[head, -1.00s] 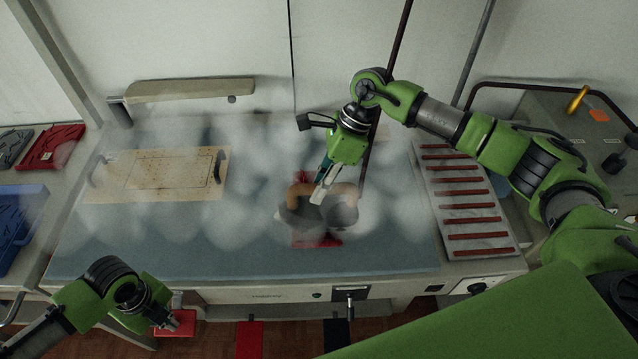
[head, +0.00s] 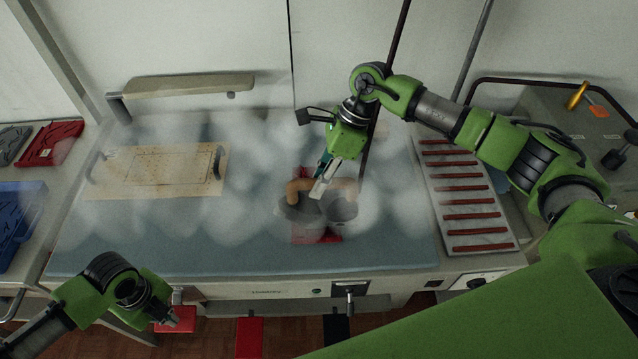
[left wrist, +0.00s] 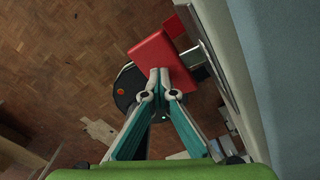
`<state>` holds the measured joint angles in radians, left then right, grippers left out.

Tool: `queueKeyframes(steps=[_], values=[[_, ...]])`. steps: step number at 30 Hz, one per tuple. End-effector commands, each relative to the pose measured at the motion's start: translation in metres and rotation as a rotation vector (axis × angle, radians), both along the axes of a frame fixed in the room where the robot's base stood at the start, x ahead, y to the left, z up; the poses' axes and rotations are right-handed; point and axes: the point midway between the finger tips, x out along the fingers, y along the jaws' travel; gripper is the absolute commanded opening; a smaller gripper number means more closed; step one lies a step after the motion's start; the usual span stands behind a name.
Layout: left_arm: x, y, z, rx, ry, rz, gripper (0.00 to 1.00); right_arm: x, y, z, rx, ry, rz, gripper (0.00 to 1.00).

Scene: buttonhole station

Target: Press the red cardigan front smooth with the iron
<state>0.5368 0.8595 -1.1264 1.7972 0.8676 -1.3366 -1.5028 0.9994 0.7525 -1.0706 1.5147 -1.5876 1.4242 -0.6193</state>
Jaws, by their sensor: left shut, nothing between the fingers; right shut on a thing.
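The iron (head: 342,209) is a grey body with a tan-orange handle (head: 297,187), partly veiled by steam. It rests on the red cardigan front (head: 303,234), which lies on the blue-grey pressing table (head: 395,262). Red cloth shows at the iron's front and back; the rest is hidden beneath it. My right gripper (head: 319,191) is shut on the iron's handle from above. My left gripper (head: 183,321) is shut and empty, low in front of the table's left part. It also shows in the left wrist view (left wrist: 160,72), in front of a red block-like part (left wrist: 163,63).
A tan perforated board (head: 155,171) with dark handles lies on the table's left. A padded arm (head: 188,86) stands behind it. A rack with red-brown bars (head: 465,205) is at the right. Red (head: 52,144) and blue trays (head: 22,215) stand far left.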

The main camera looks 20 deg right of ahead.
Motion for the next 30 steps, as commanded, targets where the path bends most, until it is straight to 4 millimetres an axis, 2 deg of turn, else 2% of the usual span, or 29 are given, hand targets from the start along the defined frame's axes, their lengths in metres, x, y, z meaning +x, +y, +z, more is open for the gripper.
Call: queueKeyframes(steps=[30], values=[[0.0, 0.0, 0.0, 0.0, 0.0, 0.0, 0.0, 0.026, -0.005, 0.002, 0.006, -0.008, 0.0, 0.0]])
